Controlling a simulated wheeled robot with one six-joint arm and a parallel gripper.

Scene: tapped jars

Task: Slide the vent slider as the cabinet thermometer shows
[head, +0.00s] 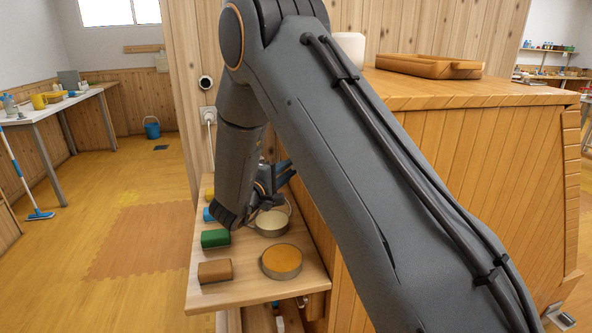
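My arm crosses the middle of the head view and hides much of what lies behind it. My gripper (284,172) shows only in part, as dark fingers over the far end of a low wooden shelf. I cannot tell whether it is open or holding anything. A wooden plank-sided cabinet (480,150) stands at the right, partly behind my arm. I cannot make out a vent slider or a thermometer on it.
On the shelf (250,291) stand an orange-topped round container (282,261), a cream-topped one (271,223), and green (215,238), brown (214,271), blue and yellow blocks. A wooden tray (430,66) lies on the cabinet. The floor at left is open.

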